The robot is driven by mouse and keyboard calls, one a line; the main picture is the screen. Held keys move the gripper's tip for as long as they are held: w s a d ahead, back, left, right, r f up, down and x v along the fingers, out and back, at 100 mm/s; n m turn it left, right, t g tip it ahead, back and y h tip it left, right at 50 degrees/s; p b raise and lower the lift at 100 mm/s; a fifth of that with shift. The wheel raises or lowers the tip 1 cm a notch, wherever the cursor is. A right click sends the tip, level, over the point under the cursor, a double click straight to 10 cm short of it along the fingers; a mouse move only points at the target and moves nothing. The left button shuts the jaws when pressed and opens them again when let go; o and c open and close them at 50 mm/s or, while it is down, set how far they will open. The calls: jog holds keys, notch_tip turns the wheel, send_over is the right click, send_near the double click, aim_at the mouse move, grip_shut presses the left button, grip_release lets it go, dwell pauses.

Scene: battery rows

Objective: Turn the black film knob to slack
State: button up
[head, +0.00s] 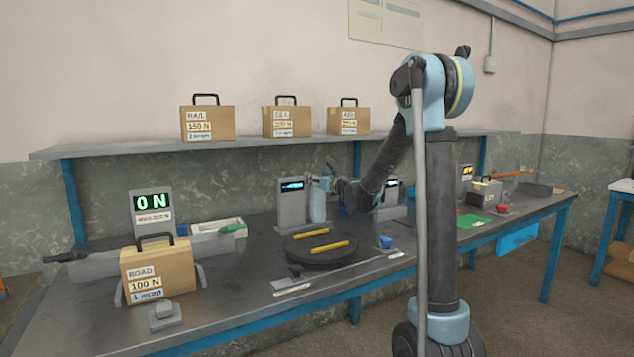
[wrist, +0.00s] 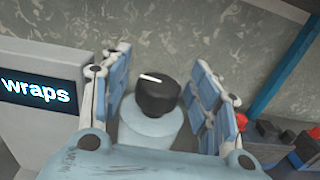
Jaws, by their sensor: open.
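The black film knob (wrist: 157,95) sits on top of a pale blue cylinder (wrist: 150,128) in the wrist view. A white pointer line on its top runs roughly left to right. My gripper (wrist: 162,72) is open, with one finger on each side of the knob and visible gaps between. In the head view my gripper (head: 327,180) is above the pale blue cylinder (head: 317,207), and the knob is too small to make out. A grey post with a lit screen (head: 291,186) stands to its left; the screen reads "wraps" in the wrist view (wrist: 38,92).
A dark turntable (head: 317,258) with two yellow bars lies in front of the cylinder. A blue cup (head: 386,242) stands to its right. A cardboard case marked ROAD (head: 158,268) sits at the left. A shelf (head: 240,144) with several cases runs behind.

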jog(key=c, duration=1.1)
jog(key=shift+a, duration=0.2)
jog(key=shift+d, duration=0.1)
jog(key=shift+d+y, duration=0.1)
jog(key=shift+y, duration=0.2)
jog(key=shift+n, duration=0.3)
